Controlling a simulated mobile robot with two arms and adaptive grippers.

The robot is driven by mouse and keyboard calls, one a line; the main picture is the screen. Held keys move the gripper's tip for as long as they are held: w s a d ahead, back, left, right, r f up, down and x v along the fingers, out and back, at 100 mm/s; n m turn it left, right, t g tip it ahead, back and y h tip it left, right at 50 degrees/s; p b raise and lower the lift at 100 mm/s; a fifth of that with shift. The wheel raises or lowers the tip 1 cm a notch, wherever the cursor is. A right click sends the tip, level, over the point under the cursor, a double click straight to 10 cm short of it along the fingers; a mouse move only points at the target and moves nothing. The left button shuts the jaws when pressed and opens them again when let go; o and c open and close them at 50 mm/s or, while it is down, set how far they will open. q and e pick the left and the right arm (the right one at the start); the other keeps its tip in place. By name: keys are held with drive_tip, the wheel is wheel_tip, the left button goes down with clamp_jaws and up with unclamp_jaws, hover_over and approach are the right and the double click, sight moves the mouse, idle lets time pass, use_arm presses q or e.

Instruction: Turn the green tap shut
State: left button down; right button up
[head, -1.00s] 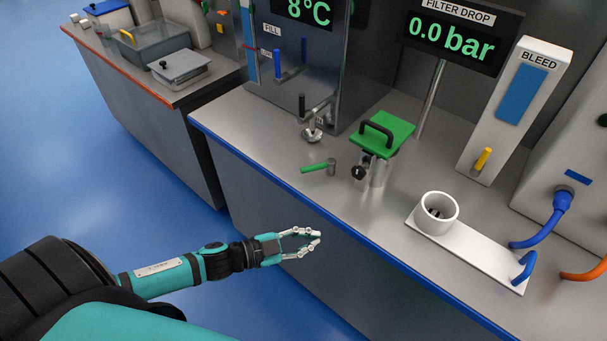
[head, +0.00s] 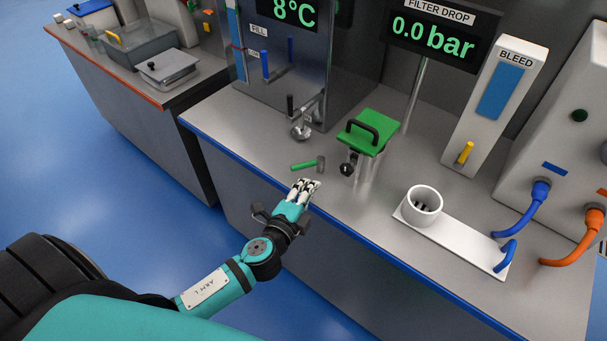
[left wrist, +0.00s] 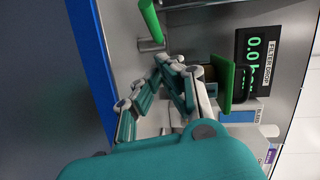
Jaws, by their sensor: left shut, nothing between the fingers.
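The green tap (head: 304,165) is a green lever on a short grey metal post at the counter's front. Its lever points left, roughly along the front edge, in the head view. In the left wrist view the green tap (left wrist: 151,20) is at the top, with its post below the lever. My left gripper (head: 308,184) is shut and empty, just in front of the tap's post and apart from the lever in the head view. In the left wrist view the fingertips of my left gripper (left wrist: 168,62) are close to the post; I cannot tell whether they touch. My right gripper is not in view.
A green-lidded canister (head: 372,133) with a black handle stands behind and right of the tap. A metal spout (head: 302,130) stands behind it. A white cup (head: 424,206) on a white plate is to the right. The counter's blue front edge (head: 232,155) runs below.

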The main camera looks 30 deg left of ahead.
use_arm(q)
drive_tip(key=shift+w+a+f, duration=0.2)
drive_tip(key=shift+w+a, duration=0.5)
drive_tip(key=shift+w, duration=0.1)
drive_tip(key=shift+w+a+f, duration=0.2)
drive_tip(key=shift+w+a, duration=0.5)
drive_tip(key=shift+w, duration=0.05)
